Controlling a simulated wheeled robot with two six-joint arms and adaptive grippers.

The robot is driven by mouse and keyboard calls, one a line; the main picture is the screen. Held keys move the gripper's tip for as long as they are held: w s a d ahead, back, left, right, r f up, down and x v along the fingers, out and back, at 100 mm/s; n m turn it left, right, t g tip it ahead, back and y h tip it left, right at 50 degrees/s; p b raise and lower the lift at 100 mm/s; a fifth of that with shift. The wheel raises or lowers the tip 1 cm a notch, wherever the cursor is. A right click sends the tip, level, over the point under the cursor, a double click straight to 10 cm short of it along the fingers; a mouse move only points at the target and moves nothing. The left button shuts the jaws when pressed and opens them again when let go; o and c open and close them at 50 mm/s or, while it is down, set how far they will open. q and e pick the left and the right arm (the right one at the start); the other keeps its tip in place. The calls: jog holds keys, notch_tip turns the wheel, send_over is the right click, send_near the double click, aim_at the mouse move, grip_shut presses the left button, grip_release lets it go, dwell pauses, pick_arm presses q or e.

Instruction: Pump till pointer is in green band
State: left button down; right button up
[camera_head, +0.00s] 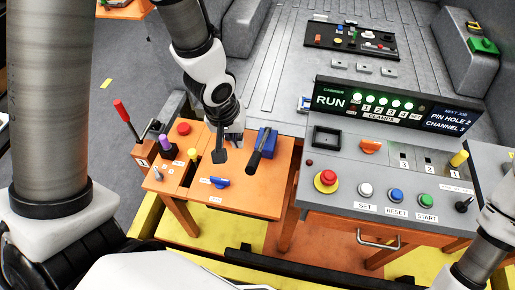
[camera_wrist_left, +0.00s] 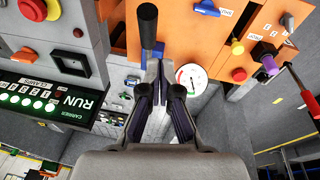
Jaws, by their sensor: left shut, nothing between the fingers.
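The pump is a blue block (camera_head: 270,137) with a black handle (camera_head: 255,161) on the orange bench; the handle tilts toward the front. In the wrist view the handle (camera_wrist_left: 148,24) stands just beyond my fingers. My left gripper (camera_head: 219,152) is shut and empty, left of the handle and apart from it in the head view. A round white gauge (camera_wrist_left: 190,79) shows right of my fingers in the wrist view. Its face is too small to tell where the pointer stands against the green band. In the head view it is mostly hidden behind my gripper. My right gripper is out of view.
The orange bench (camera_head: 246,201) also carries a blue knob (camera_head: 217,182), a red button (camera_head: 183,128), a purple knob (camera_head: 165,143) and a red lever (camera_head: 122,111). A grey console (camera_head: 340,205) with buttons and a RUN display stands to the right.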

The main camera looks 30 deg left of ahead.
pick_arm(q)
jog(key=shift+t, duration=0.7)
jog(key=r, duration=0.1)
jog(key=w+r, duration=0.1)
jog(key=r, duration=0.1)
jog(key=w+r, duration=0.1)
jog(key=shift+r, duration=0.25)
jog(key=shift+w, duration=0.1)
jog(key=b, duration=0.5)
send_over(255, 155)
jog(key=a, duration=0.2)
notch_tip(255, 155, down, 10)
jog(key=shift+s+d+f+b, duration=0.2)
jog(key=shift+d+f, duration=0.1)
jog(key=shift+f, duration=0.2)
jog(key=shift+s+d+f+b, duration=0.2)
jog(key=shift+d+f, duration=0.1)
jog(key=shift+f, duration=0.2)
jog(key=shift+s+d+f, duration=0.3)
jog(key=shift+s+f, duration=0.05)
jog(key=shift+f, duration=0.1)
